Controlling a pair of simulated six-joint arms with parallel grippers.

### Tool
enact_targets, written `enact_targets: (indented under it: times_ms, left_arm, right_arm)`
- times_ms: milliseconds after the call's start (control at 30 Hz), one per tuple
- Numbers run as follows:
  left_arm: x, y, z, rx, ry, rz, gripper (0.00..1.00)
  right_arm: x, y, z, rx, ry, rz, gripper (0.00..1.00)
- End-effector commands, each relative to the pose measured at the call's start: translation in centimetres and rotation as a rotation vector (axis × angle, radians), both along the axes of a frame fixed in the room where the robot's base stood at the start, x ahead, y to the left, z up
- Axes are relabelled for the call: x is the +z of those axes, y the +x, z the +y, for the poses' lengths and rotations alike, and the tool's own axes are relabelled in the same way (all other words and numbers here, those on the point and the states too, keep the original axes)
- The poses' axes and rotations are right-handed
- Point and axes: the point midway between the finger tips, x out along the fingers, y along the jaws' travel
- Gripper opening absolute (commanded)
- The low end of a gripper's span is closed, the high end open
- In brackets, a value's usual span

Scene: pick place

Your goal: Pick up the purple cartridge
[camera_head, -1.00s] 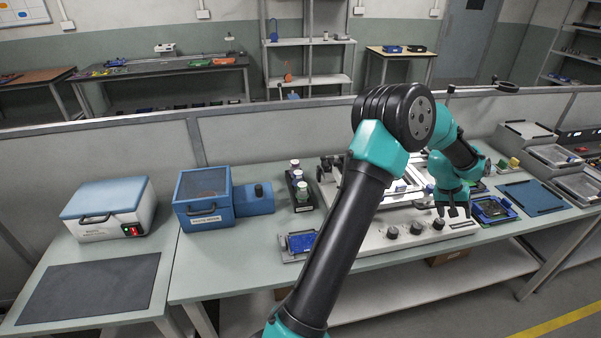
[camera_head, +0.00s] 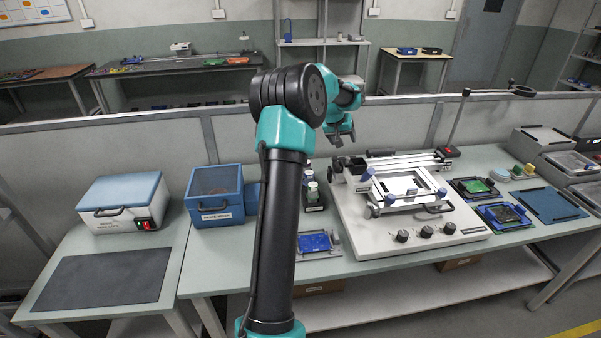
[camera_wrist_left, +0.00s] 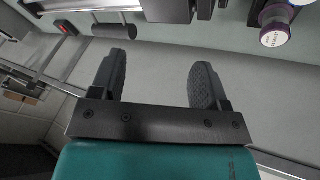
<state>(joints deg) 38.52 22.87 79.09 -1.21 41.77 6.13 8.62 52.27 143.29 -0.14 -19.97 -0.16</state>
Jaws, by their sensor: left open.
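A cartridge with a white top and a purple ring (camera_wrist_left: 274,37) shows at the upper right of the left wrist view. In the head view, small cartridges (camera_head: 312,190) stand in a dark rack just right of my arm, which partly hides them; I cannot tell which one is purple there. My left gripper (camera_head: 338,141) is raised above the bench, behind and to the right of the rack. In the wrist view the left gripper (camera_wrist_left: 160,75) is open, with nothing between its fingers, and apart from the purple-ringed cartridge. My right gripper is not in view.
A white machine with a frame and knobs (camera_head: 400,237) fills the bench right of the rack. A blue box (camera_head: 214,197) stands to the left, and a blue board in a holder (camera_head: 315,243) lies in front. A grey partition (camera_head: 100,155) runs behind.

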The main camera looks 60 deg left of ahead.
Motion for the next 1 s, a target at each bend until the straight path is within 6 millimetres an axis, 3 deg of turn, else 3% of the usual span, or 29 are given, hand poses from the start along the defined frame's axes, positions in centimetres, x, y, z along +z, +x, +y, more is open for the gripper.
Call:
enact_targets:
  times_ms: [33, 133, 200, 300, 700, 1000]
  left_arm:
    - [0.0, -2.6, 2.3, -0.021, 0.042, 0.055, 0.69]
    - [0.1, -7.0, 5.7, -0.078, 0.112, 0.161, 0.69]
    - [0.2, -9.1, 7.2, -0.107, 0.141, 0.216, 0.69]
    - [0.3, -10.6, 8.1, -0.129, 0.159, 0.256, 0.69]
    - [0.0, -10.6, 8.2, -0.133, 0.161, 0.261, 0.69]
    - [-4.1, -9.6, 8.9, -0.133, 0.159, 0.262, 0.69]
  right_arm:
    - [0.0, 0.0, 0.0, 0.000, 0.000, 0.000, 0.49]
    - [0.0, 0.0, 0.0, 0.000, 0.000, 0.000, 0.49]
    - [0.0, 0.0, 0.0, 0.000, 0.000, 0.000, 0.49]
    - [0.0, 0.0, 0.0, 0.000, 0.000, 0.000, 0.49]
    - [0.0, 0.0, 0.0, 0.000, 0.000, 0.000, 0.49]
    - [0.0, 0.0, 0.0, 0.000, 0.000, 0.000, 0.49]
